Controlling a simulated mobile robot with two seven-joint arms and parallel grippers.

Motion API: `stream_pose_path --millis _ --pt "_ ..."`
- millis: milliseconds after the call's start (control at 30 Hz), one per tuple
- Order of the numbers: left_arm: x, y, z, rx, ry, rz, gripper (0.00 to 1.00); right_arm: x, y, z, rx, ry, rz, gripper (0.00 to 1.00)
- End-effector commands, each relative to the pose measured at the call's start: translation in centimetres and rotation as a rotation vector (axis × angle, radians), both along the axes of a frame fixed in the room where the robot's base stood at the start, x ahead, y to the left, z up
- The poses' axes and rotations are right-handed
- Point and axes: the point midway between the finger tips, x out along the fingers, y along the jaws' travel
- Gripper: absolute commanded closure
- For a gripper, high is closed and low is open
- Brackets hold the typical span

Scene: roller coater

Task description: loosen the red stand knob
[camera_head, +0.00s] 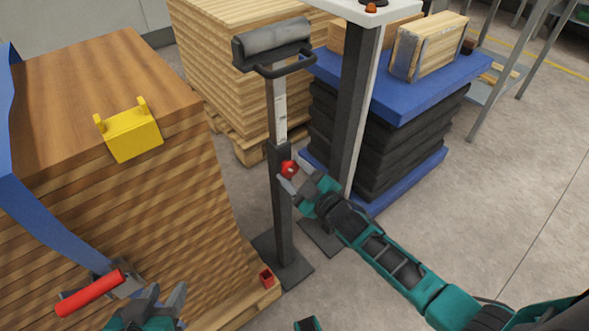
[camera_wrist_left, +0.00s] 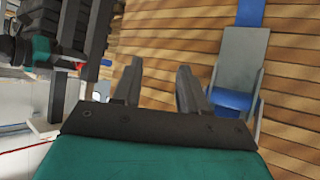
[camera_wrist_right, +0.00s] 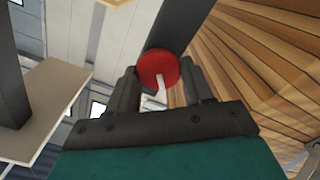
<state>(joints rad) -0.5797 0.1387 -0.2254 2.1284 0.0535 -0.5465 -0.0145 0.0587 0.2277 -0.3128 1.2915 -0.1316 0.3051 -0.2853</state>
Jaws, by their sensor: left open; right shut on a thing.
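The red stand knob (camera_head: 289,168) sits on the side of the dark upright post of the roller stand (camera_head: 281,205). My right gripper (camera_head: 293,180) is at the knob, with its fingers shut on it. In the right wrist view the round red knob (camera_wrist_right: 158,69), with a pale mark on its face, lies between the two fingers. My left gripper (camera_head: 160,300) is open and empty at the lower left, in front of the wood stack. The left wrist view shows its two fingers (camera_wrist_left: 157,88) apart with nothing between them.
A stack of wooden boards (camera_head: 130,215) fills the left, with a yellow bracket (camera_head: 132,134), a blue strap and a red-handled tool (camera_head: 90,293). The stand's roller (camera_head: 272,40) is on top. A grey post (camera_head: 355,110) stands right beside the stand.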

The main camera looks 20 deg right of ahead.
Motion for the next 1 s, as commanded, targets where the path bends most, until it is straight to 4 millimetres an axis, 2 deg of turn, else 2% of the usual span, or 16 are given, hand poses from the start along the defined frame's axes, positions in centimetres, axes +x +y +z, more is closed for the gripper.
stream_pose_path --millis 700,1000 --pt "-0.1 -0.1 -0.7 0.003 0.008 -0.005 0.57 -0.1 0.2 -0.5 -0.637 -0.231 0.0 0.8" --pt "-0.2 -0.4 -1.1 -0.001 0.012 -0.014 0.57 -0.1 0.2 -0.6 -0.858 -0.31 0.0 0.8"
